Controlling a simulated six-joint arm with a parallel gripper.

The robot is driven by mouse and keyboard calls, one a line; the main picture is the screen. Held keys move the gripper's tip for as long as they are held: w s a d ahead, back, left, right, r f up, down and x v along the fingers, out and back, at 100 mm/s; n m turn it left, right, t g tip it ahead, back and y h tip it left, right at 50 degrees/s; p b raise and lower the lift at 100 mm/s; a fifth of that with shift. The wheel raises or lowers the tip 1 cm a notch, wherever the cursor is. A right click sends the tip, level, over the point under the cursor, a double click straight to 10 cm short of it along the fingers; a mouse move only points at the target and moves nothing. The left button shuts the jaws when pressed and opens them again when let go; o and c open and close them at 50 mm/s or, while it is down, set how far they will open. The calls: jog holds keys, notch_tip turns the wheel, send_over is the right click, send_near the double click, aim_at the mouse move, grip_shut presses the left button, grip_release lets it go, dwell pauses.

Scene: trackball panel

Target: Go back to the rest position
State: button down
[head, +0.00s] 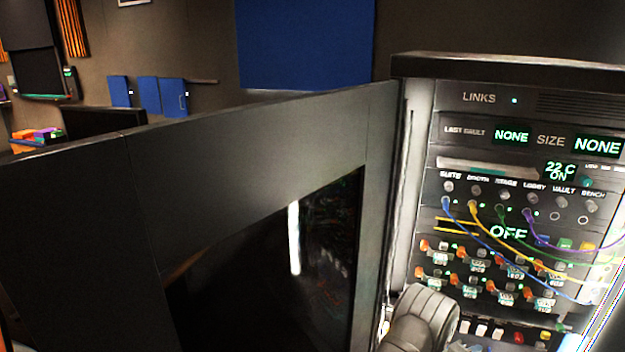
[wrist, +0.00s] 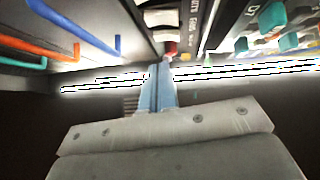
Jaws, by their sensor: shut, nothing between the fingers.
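My gripper (wrist: 160,72) shows in the wrist view as two pale blue-grey fingers side by side, shut with nothing between them. Its fingertips point toward the lower edge of a panel with white switches (wrist: 162,18) and a small red part; whether they touch it I cannot tell. In the head view a grey ribbed part of my arm (head: 424,318) is in front of the rack's lower left. My fingers are not visible there. No trackball can be made out in either view.
The rack (head: 480,125) stands at the right, with displays, knobs and coloured cables (head: 480,235). Its large dark door (head: 250,140) is open to the left, close beside my arm. In the wrist view, orange (wrist: 40,48) and blue (wrist: 75,28) bars lie at upper left.

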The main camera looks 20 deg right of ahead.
jog(key=a, duration=0.5)
jog(key=shift+a+r, duration=0.15)
jog(key=shift+a, duration=0.1)
